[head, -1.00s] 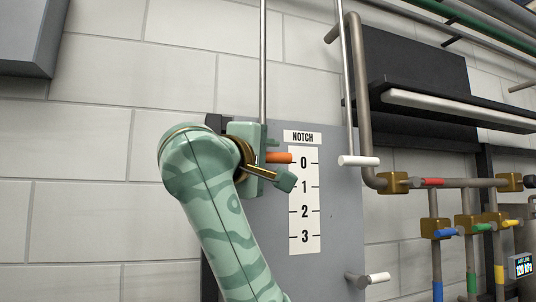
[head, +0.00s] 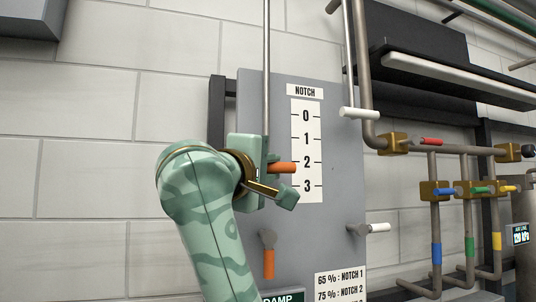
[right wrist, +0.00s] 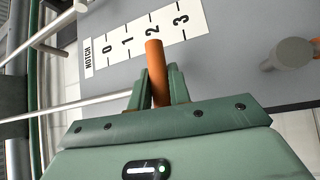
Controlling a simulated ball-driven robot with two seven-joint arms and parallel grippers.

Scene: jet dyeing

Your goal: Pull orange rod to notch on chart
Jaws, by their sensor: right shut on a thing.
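The orange rod handle (head: 283,168) sticks out sideways at the bottom of a thin vertical metal rod (head: 267,70). My right gripper (head: 278,182) is shut on the handle, which also shows between its fingers in the right wrist view (right wrist: 156,68). The white NOTCH scale (head: 306,145), marked 0 to 3, is beside it on a grey panel. The handle's tip is about level with mark 2, perhaps slightly below it. A white chart (head: 340,286) at the lower right reads 65 %: NOTCH 1 and 75 %: NOTCH 2; its lower lines are cut off. My left gripper is not in view.
A second orange handle (head: 268,263) sits lower on the grey panel (head: 330,205). A white-handled rod (head: 359,113) hangs right of the scale, and a white knob (head: 377,228) is below it. Pipes with coloured valve handles (head: 447,191) fill the right side.

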